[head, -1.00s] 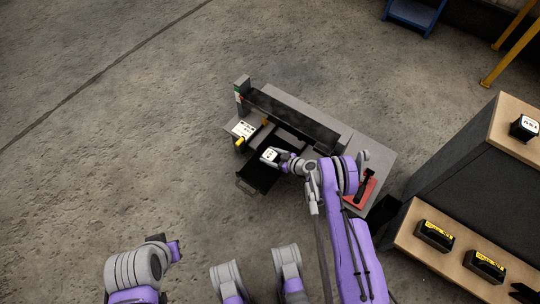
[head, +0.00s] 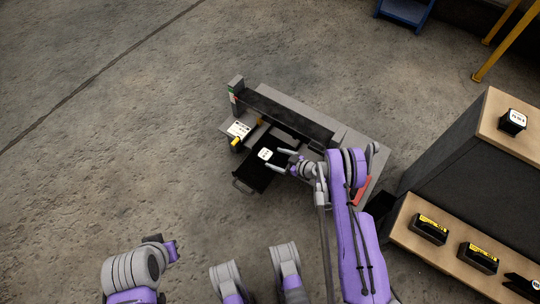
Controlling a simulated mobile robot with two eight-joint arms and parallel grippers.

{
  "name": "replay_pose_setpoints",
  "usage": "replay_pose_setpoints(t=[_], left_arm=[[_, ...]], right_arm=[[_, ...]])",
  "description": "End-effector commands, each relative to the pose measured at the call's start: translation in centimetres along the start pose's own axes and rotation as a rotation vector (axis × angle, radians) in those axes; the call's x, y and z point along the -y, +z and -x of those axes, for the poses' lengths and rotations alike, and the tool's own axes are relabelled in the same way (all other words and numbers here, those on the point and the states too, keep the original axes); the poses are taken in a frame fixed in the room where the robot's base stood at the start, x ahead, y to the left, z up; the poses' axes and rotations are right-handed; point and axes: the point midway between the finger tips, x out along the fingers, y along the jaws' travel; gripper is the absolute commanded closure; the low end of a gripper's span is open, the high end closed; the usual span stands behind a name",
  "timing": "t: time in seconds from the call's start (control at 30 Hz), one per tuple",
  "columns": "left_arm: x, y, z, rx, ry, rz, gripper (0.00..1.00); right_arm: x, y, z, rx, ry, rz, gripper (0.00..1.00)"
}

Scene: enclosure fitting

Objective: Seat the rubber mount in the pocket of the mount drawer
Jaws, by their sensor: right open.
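The rubber mount, a small dark block with a white marked top (head: 265,154), sits in the black pulled-out mount drawer (head: 252,178) at the front of the grey bench unit. The pocket's edges are too dark and small to make out, so I cannot tell how deep the mount sits. My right gripper (head: 279,161) is open and empty just right of the mount, its two fingers apart and pointing at it. My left gripper (head: 171,251) is far off at the lower left, and its jaws are not clear.
A white-labelled plate with a yellow part (head: 238,131) is left of the drawer. A red item (head: 362,190) lies at the bench's right, partly behind my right arm. A wooden-topped shelf (head: 495,135) at right carries a similar block (head: 513,121) and yellow-labelled blocks (head: 430,228).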

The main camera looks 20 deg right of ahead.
Motion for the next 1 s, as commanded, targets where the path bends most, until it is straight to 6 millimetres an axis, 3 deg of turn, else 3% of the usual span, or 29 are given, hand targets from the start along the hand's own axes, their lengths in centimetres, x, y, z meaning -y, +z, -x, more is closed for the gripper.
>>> replay_pose_setpoints(t=[0.2,0.33,0.47,0.67,0.8,1.0], left_arm=[[0.0,-0.1,0.2,-0.001,0.000,0.000,1.00],[0.0,-0.1,0.2,-0.001,0.000,0.000,1.00],[0.0,-0.1,0.2,-0.001,0.000,0.000,1.00],[0.0,-0.1,0.2,-0.001,0.000,0.000,1.00],[0.0,-0.1,0.2,-0.001,0.000,0.000,1.00],[0.0,0.0,0.2,-0.001,0.000,0.000,1.00]], right_arm=[[0.0,-0.2,1.0,0.003,-0.001,-0.002,0.00],[-0.1,-2.4,0.9,0.035,-0.011,-0.024,0.00],[0.2,-7.0,1.2,0.113,-0.026,-0.075,0.00],[2.1,-14.5,3.5,0.261,-0.026,-0.169,0.00],[4.3,-18.9,6.2,0.360,-0.005,-0.229,0.00],[8.4,-23.7,11.6,0.491,0.054,-0.305,0.00]])
